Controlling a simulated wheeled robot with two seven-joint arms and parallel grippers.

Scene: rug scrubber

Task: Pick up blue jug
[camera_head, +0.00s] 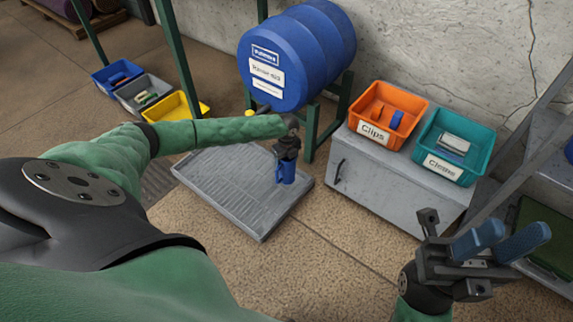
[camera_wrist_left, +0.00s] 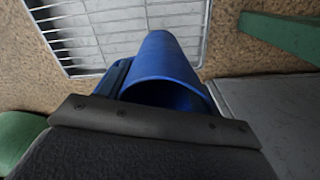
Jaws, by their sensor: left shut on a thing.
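The blue jug (camera_head: 286,173) shows small below my left gripper (camera_head: 287,150), over the right part of the grey ribbed tray. In the left wrist view the jug (camera_wrist_left: 167,72) has its round open mouth toward the camera, with a handle on its left side. My left gripper is shut on the jug; the dark gripper body hides the jug's near part and the grasp point. I cannot tell whether the jug touches the tray. My right gripper (camera_head: 503,242) is at the lower right, its two blue fingers apart and empty, away from the jug.
The grey tray (camera_head: 215,180) lies on the floor below a blue drum (camera_head: 300,55) on a green frame. A grey cabinet (camera_head: 390,185) at the right carries an orange bin (camera_head: 412,103) and a teal bin (camera_head: 432,170). Yellow (camera_head: 172,108), grey and blue bins stand at the left.

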